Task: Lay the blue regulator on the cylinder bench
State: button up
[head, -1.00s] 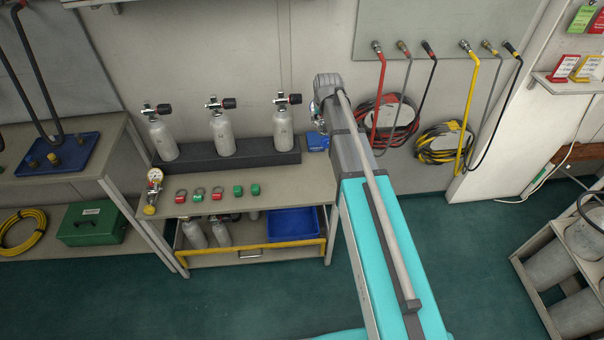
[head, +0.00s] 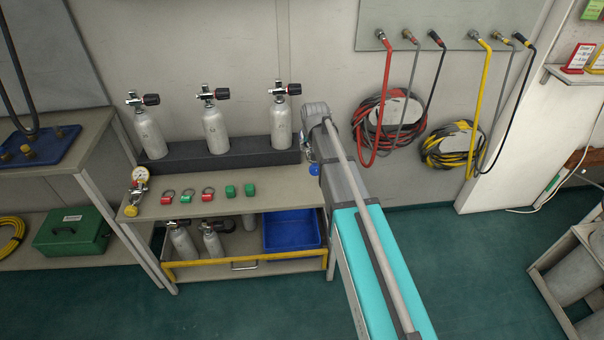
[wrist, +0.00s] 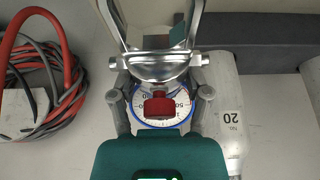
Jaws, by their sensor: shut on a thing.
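The blue regulator (wrist: 158,106) is in my gripper (wrist: 160,98) in the wrist view. Its white dial has a blue rim, with a red part in front of the dial. The finger pads close on it from both sides. In the head view a blue knob of the regulator (head: 314,169) hangs below my gripper (head: 310,152), at the right end of the cylinder bench (head: 270,182). The rest of the regulator is largely hidden by my arm. I cannot tell whether it touches the bench.
Three grey cylinders (head: 216,131) stand in a black block (head: 230,155) along the bench's back. A yellow-knobbed regulator (head: 137,190) is at the left end, with several red and green rings and caps (head: 207,194) along the front. Coiled hoses (head: 386,122) hang at right.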

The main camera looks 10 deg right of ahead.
jog(key=f+b, duration=0.2)
jog(key=f, duration=0.1)
jog(key=a+f+b, duration=0.1)
jog(key=f+b, duration=0.2)
jog(key=a+f+b, duration=0.1)
jog(key=f+b, duration=0.2)
jog(key=shift+d, duration=0.25)
dwell(0.3)
jog(key=shift+d+f, duration=0.15)
jog(key=shift+d, duration=2.8)
jog(key=shift+d, duration=0.25)
jog(key=shift+f+b, duration=1.8)
jog(key=shift+b, duration=0.05)
dwell(1.2)
jog(key=o, duration=1.4)
